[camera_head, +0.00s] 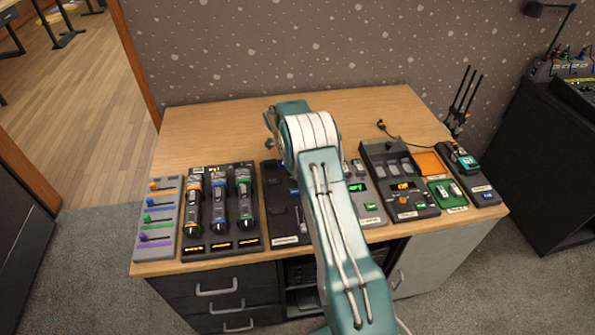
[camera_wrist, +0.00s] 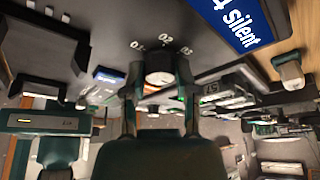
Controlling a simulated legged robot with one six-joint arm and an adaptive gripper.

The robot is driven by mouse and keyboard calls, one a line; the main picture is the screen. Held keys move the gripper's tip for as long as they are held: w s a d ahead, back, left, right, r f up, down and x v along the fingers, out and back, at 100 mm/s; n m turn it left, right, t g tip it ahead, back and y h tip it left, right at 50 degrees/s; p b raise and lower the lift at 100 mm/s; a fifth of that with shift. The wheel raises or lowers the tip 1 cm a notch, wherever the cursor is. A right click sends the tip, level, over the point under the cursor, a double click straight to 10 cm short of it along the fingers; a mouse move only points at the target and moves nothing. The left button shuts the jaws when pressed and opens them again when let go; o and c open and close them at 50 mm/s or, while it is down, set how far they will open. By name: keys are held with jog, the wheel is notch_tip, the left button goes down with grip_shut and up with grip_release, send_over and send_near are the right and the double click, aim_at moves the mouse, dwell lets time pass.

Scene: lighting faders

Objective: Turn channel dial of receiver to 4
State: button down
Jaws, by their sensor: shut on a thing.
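In the wrist view, a small round dial (camera_wrist: 158,62) with a grey-white face stands on a dark panel (camera_wrist: 100,22). White number marks, seemingly 01, 02 and 03, arc around its top. My gripper (camera_wrist: 158,78) is shut on the dial, a dark finger on each side. The dial's pointer is too unclear to read. In the head view my arm hides the gripper and dial. A grey unit with a green-lit display (camera_head: 357,187) shows just right of my arm, partly covered. I cannot tell for certain which unit is the receiver.
A unit with an orange display (camera_head: 403,186) and small green devices (camera_head: 447,193) stand right. A blue card reading "4 silent" (camera_wrist: 232,18) lies close.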

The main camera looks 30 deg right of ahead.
jog(key=shift+c, duration=2)
grip_release()
jog(key=shift+w+a, duration=0.1)
jog(key=shift+w, duration=0.05)
jog(key=v, duration=1.1)
jog(key=shift+r, duration=0.4)
jog(key=shift+w, duration=0.15)
